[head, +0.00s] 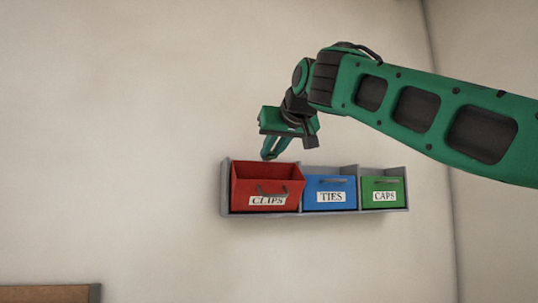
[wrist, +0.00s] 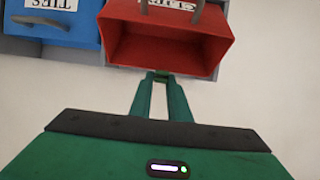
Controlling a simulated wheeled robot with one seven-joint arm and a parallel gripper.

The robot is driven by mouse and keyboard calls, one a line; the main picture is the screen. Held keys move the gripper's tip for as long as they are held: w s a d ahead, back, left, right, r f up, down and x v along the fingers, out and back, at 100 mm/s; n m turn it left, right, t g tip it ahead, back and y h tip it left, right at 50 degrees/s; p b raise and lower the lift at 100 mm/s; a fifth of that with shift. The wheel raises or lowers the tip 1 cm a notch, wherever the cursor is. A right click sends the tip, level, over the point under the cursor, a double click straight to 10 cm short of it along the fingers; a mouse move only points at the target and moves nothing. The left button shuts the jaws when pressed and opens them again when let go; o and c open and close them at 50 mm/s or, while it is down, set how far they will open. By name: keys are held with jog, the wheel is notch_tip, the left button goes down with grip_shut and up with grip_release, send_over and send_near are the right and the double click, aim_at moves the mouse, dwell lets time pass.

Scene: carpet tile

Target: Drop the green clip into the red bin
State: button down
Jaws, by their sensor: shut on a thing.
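The red bin (head: 243,187), labelled CLIPS, sits in the left slot of a wall rack and looks larger and further forward than its neighbours. In the wrist view the red bin (wrist: 165,47) appears upside down, its open top facing my fingers. My gripper (head: 268,157) points down just above the bin's back rim in the head view. In the wrist view my gripper (wrist: 160,78) has its fingertips close together at the bin's opening edge. A small green clip (wrist: 161,79) shows between the tips, mostly hidden by them.
The grey rack (head: 225,190) is fixed to a pale wall. A blue bin (head: 318,184) labelled TIES and a green bin (head: 391,184) labelled CAPS sit to the right of the red one. A brown wooden edge (head: 50,294) shows at lower left. The wall left of the rack is bare.

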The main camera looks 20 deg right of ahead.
jog(key=c, duration=1.6)
grip_release()
jog(key=v, duration=1)
jog(key=shift+s+r, duration=0.1)
jog(key=shift+s, duration=0.2)
